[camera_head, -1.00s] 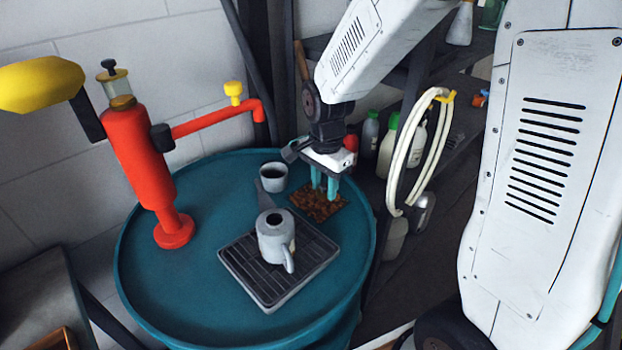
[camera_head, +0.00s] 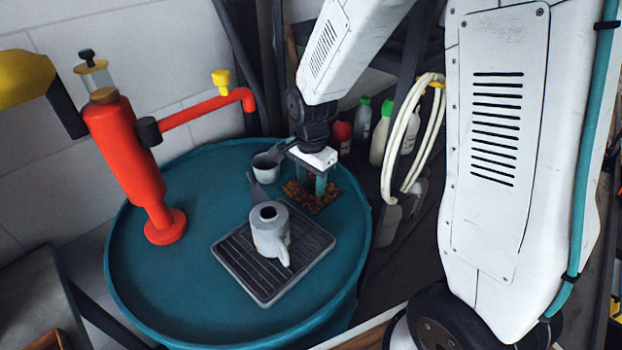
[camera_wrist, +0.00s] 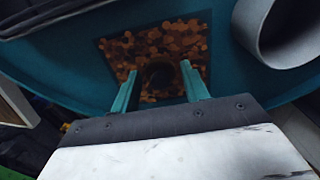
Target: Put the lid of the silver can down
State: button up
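The silver can (camera_head: 268,238) stands upright on a black slatted tray (camera_head: 235,262), its round top open and dark, with no lid on it. My gripper (camera_head: 312,188) points down over a brown speckled mat (camera_head: 328,202) behind the can. In the wrist view, the two teal fingers (camera_wrist: 159,75) stand apart over the mat (camera_wrist: 180,40). A small dark round shape (camera_wrist: 160,76) lies between the fingertips, with gaps at its sides. It may be the lid, but it is too dark to be sure. The head view does not show it.
A grey cup (camera_head: 267,166) stands close left of my gripper; its rim (camera_wrist: 262,45) shows in the wrist view. A red pump (camera_head: 125,150) rises at the left of the round teal table (camera_head: 180,290). Bottles (camera_head: 381,135) and a pale hoop (camera_head: 400,140) are on the right.

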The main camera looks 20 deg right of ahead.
aim_at(312, 180)
jog(key=shift+o, duration=0.7)
jog(key=shift+r, duration=0.1)
notch_tip(312, 180, up, 12)
jog(key=s+d+r+n, duration=0.1)
jog(key=s+n, duration=0.3)
jog(key=s, duration=0.4)
jog(key=s+d+r+n, duration=0.1)
jog(key=s+r+n, duration=0.3)
jog(key=s, duration=0.4)
jog(key=s+d+r+n+t, duration=0.1)
jog(key=s+r+n, duration=0.2)
jog(key=s+n, duration=0.2)
jog(key=shift+s+n, duration=0.3)
jog(key=shift+s, duration=1.25)
